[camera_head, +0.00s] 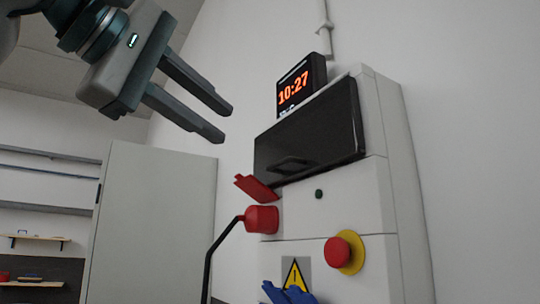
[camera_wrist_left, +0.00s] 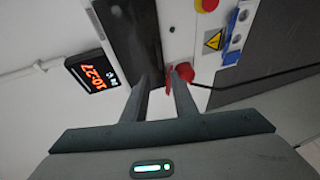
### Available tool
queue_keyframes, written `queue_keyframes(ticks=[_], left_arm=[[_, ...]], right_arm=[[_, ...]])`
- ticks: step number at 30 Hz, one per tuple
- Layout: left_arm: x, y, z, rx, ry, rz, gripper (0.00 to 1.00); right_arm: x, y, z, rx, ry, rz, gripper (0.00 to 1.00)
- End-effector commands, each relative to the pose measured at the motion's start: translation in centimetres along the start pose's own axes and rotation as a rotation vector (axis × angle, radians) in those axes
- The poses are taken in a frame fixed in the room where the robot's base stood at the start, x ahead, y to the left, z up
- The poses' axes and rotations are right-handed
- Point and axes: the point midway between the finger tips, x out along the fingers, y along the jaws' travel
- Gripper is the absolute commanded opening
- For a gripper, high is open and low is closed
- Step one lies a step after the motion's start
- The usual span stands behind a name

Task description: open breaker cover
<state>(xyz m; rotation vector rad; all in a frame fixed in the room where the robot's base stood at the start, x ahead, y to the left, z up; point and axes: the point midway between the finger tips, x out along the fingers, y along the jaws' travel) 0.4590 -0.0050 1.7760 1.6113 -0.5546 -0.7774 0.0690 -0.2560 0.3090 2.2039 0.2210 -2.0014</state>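The breaker cover (camera_head: 308,135) is a dark glossy panel across the upper front of a pale cabinet (camera_head: 336,205). It looks shut, with a darker handle shape near its lower edge. In the left wrist view the cover (camera_wrist_left: 140,35) is a dark strip seen at a steep angle beyond the fingers. My left gripper (camera_head: 224,122) is open and empty, up and to the left of the cover, apart from it in the head view. In the left wrist view its spread fingers (camera_wrist_left: 160,82) point toward the cover and a red part. My right gripper is not in view.
A clock reading 10:27 (camera_head: 301,87) sits above the cover. Below are a red plug-like part with a raised flap (camera_head: 261,218), a black cable (camera_head: 210,258), a red emergency button (camera_head: 338,251) and blue sockets (camera_head: 285,294). A grey locker (camera_head: 155,225) stands left.

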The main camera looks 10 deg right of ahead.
Motion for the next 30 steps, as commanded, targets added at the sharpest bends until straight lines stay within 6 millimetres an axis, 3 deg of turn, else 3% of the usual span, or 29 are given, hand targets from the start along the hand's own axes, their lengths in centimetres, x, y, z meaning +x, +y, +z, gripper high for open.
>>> queue_keyframes(ticks=[18, 24, 30], left_arm=[[10.9, 0.3, 0.0, -0.001, -0.003, -0.003, 0.26], [13.3, 0.2, 0.0, -0.001, -0.001, -0.001, 0.26], [14.2, 0.0, 0.0, -0.001, -0.001, 0.000, 0.26]], right_arm=[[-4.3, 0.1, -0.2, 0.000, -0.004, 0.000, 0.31], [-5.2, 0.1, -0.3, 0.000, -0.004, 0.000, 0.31], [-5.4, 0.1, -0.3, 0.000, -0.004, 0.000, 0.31]])
